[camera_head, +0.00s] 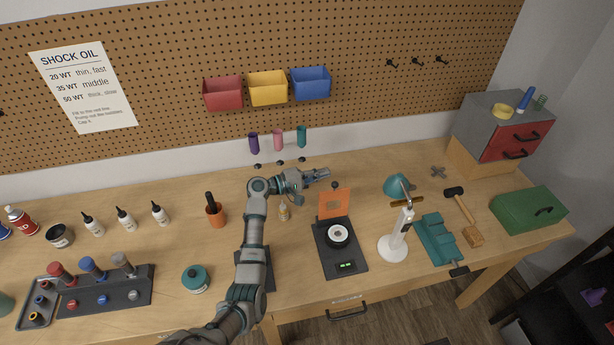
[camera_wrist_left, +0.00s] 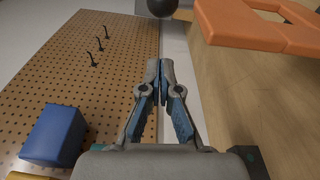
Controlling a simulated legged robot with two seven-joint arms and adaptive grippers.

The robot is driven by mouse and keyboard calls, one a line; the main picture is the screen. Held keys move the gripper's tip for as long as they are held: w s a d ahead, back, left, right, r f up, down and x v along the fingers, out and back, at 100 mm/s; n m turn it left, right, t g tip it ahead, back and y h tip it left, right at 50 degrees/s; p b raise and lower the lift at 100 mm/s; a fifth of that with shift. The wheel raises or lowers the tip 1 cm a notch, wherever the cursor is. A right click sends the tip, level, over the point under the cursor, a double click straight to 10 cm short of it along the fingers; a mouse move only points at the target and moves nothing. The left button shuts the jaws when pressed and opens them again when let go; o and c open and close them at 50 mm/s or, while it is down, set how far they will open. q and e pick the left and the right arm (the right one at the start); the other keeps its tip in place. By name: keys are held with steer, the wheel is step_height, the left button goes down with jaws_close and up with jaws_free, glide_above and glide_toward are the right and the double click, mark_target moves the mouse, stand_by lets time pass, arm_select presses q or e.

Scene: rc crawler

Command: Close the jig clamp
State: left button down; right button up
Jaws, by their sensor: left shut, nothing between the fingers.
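The jig (camera_head: 357,262) is a black base on the bench with a round black part with a white middle on it and a green display at its front. Its orange clamp plate (camera_head: 334,207) stands raised at the back edge, with a black knob (camera_head: 334,185) at its top. In the left wrist view, the orange plate (camera_wrist_left: 250,30) is at upper right and the dark knob (camera_wrist_left: 162,7) at top centre, beyond the fingertips. My left gripper (camera_head: 323,174) is shut and empty, just behind and left of the knob, apart from it. My right gripper is out of view.
A small bottle (camera_head: 284,212) stands left of the plate, near my left arm. A white lamp stand (camera_head: 394,247) and a teal vise (camera_head: 437,240) are to the right. Coloured bins (camera_head: 268,87) hang behind. The bench right of the gripper is fairly clear.

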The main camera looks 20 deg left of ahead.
arm_select(q)
steer(key=s+d+p, duration=0.2)
steer(key=shift+s+d+r, duration=0.2)
steer(key=shift+s+d, duration=0.1)
steer(key=shift+s, duration=0.05)
steer(key=shift+w, duration=0.1)
